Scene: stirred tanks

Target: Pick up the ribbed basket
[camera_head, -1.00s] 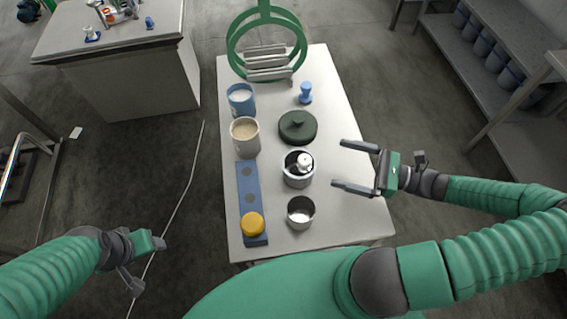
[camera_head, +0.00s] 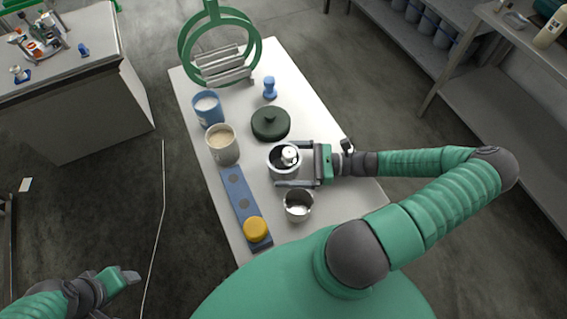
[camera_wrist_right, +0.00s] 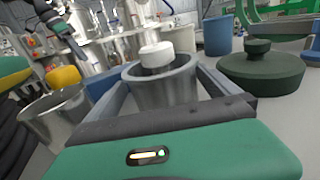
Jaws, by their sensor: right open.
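A grey metal cup (camera_head: 275,171) with a white-topped part (camera_head: 289,154) in it stands upright on the table; I take it for the ribbed basket, though no ribs show clearly. My right gripper (camera_head: 289,164) is open, with one finger on each side of this cup. In the right wrist view, the cup (camera_wrist_right: 163,91) stands between the two fingers, with its rim above them; I cannot tell whether they touch it. My left gripper (camera_head: 124,278) is off the table at the lower left; its jaw opening is unclear.
A plain metal pot (camera_head: 298,206) stands close below the right gripper. A dark green lid (camera_head: 270,124) lies just beyond. A blue strip (camera_head: 237,196) with a yellow cap (camera_head: 256,229), a beige jar (camera_head: 223,148) and a blue jar (camera_head: 207,110) line the left side. A green ring frame (camera_head: 187,51) stands behind.

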